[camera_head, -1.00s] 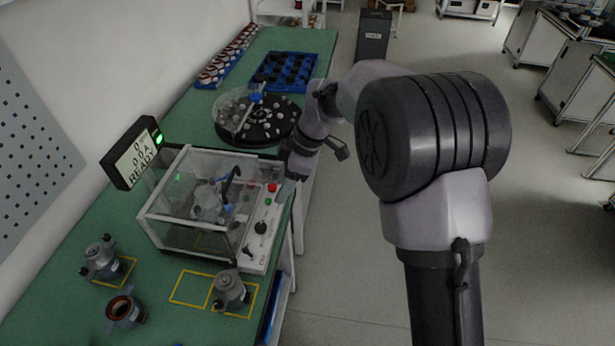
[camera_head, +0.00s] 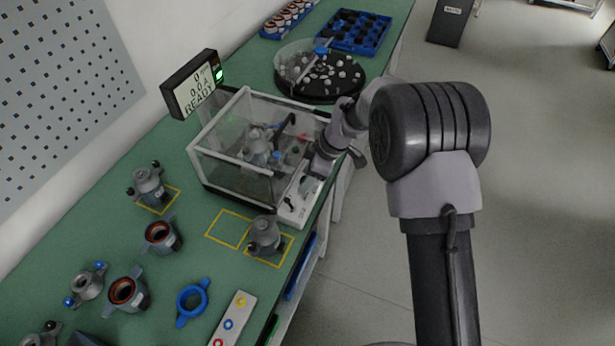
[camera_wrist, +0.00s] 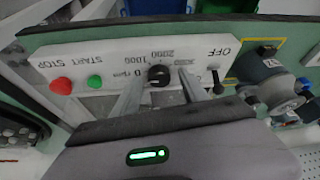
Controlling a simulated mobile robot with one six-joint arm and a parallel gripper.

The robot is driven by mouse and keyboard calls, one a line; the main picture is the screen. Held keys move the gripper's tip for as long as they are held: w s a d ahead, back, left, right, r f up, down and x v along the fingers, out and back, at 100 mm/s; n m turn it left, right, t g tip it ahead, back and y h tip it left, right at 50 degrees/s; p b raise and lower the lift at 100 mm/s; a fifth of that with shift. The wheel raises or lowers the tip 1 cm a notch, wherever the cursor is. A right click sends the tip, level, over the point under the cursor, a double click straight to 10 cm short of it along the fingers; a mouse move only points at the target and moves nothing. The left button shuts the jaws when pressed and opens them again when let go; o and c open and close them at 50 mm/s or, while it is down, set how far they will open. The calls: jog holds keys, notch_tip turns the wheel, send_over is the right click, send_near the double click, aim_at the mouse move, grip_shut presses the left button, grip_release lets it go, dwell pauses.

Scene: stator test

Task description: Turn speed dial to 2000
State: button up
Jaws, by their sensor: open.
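The speed dial (camera_wrist: 158,76) is a small black knob on the white control panel (camera_wrist: 115,70). In the wrist view, labels 1000 and 2000 are legible around it, upside down; its pointer direction is too small to tell. My gripper (camera_wrist: 161,80) is open, with one finger on each side of the dial; I cannot tell whether they touch it. In the head view, my arm's end (camera_head: 322,165) is over the panel (camera_head: 298,205) and hides the dial. The display (camera_head: 197,92) reads 0, 0.0 A and READY, with a green light.
A red button (camera_wrist: 61,86), a green button (camera_wrist: 95,81) and a toggle switch (camera_wrist: 216,80) by the OFF label flank the dial. A clear-walled test box (camera_head: 245,150) adjoins the panel. A motor part (camera_head: 265,236) stands on a nearby yellow-marked square.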

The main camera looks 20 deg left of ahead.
grip_shut()
